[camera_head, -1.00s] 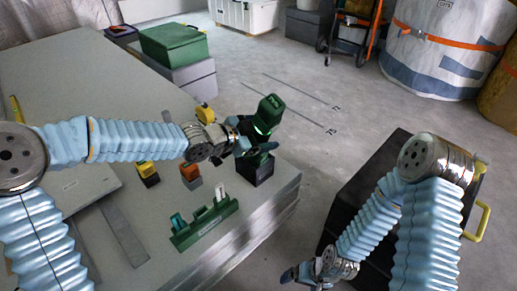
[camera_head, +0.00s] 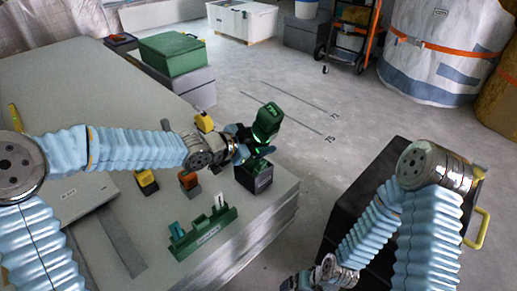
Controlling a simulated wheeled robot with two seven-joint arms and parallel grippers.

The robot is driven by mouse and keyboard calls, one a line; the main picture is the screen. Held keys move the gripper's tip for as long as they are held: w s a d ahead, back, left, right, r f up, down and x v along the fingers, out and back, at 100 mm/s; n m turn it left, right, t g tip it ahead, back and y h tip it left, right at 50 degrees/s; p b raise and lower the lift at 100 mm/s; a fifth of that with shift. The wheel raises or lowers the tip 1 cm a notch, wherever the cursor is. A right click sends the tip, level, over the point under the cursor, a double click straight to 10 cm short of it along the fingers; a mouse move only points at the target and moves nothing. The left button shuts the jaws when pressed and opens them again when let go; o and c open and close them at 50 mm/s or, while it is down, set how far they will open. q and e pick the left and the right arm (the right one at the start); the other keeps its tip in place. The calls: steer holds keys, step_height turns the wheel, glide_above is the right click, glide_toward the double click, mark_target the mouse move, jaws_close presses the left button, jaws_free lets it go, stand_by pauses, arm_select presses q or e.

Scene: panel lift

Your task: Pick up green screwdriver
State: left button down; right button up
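The green screwdriver (camera_head: 267,120), a chunky power tool, stands tilted over a dark block-like holder (camera_head: 254,179) with a green top edge, near the table's right edge. A green glow shows on its side. My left gripper (camera_head: 257,146) is at its lower part, with dark fingers around or beside it. The grip hides that part, so I cannot tell whether the fingers are closed on it or whether the tool touches the holder. My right gripper (camera_head: 298,282) is at the bottom edge, low beside the table, partly cut off; its fingers are unclear.
A green rack (camera_head: 203,236) with small upright pieces stands at the table's front. Yellow (camera_head: 146,178) and orange (camera_head: 189,180) items on dark blocks sit left of it. A green box (camera_head: 172,54) is behind. A black case (camera_head: 352,196) with yellow handles is right.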

arm_select(q)
steer(key=shift+r, duration=0.2)
step_height(320, 180, up, 10)
steer(key=p, duration=0.7)
steer(key=shift+w, duration=0.1)
step_height(320, 180, up, 8)
steer(key=p, duration=0.4)
steer(key=shift+f, duration=0.1)
